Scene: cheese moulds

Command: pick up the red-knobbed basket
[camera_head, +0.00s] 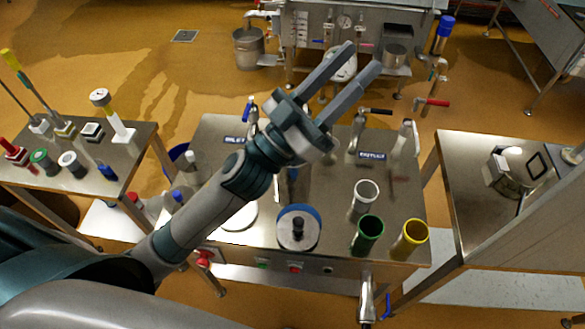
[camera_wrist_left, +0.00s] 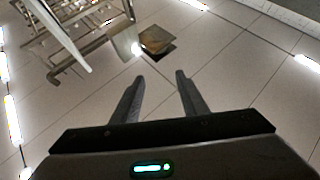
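I cannot clearly make out a red-knobbed basket. A small item with a red top (camera_head: 13,152) lies at the left end of the left table; its shape is too small to tell. My left gripper (camera_head: 362,56) is raised above the middle table, its two fingers apart and pointing up and right, with nothing between them. It also shows open and empty in the left wrist view (camera_wrist_left: 159,76), facing a tiled surface. My right gripper is in neither view.
The middle steel table (camera_head: 335,205) holds a white cup (camera_head: 364,196), a green cup (camera_head: 368,232), a yellow cup (camera_head: 411,236) and a blue-rimmed round piece (camera_head: 298,228). The left table (camera_head: 88,150) holds several small items. Another steel table (camera_head: 465,200) stands at right.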

